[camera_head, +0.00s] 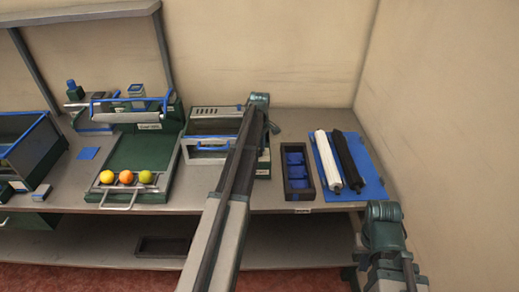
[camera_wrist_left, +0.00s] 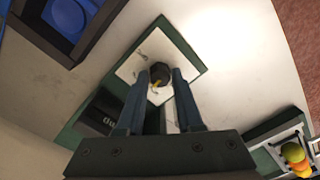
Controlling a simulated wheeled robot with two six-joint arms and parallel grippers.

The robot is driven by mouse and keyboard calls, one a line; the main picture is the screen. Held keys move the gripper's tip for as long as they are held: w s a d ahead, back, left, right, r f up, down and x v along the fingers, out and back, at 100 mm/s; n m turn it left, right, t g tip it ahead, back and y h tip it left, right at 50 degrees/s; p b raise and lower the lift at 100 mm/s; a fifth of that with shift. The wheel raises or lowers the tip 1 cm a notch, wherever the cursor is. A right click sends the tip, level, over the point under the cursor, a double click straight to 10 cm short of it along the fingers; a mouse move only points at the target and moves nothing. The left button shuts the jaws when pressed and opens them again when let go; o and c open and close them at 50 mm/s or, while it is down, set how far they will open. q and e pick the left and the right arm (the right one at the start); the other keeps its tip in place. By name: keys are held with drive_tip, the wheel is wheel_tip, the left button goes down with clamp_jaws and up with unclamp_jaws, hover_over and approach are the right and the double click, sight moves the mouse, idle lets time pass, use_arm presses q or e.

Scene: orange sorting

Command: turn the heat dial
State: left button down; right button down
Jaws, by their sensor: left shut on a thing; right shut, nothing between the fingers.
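The heat dial (camera_wrist_left: 160,70) is a dark round knob with a yellow mark, on a white plate (camera_wrist_left: 130,68) atop a green housing. In the left wrist view my left gripper (camera_wrist_left: 160,78) is shut on the dial, one finger on each side. In the head view my left gripper (camera_head: 268,124) is over the right end of the grey and green machine (camera_head: 207,155); my arm hides the dial and fingers there. My right gripper (camera_head: 386,240) is low at the right, in front of the bench edge, shut and empty; its fingertips do not show clearly.
Left of the machine, a green tray (camera_head: 140,150) has a yellow, an orange and a greenish fruit at its front. Right of it stand a dark box (camera_head: 297,195) with blue compartments and a blue mat (camera_head: 363,165) bearing a white and a black roll.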

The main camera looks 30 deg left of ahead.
use_arm(q)
drive_tip(key=m, duration=0.5)
drive_tip(key=shift+m, duration=0.3)
drive_tip(key=m, duration=0.9)
drive_tip(key=shift+m, duration=2.2)
drive_tip(key=c, duration=0.6)
unclamp_jaws()
drive_tip(key=shift+o, duration=0.2)
drive_tip(key=shift+r, duration=0.1)
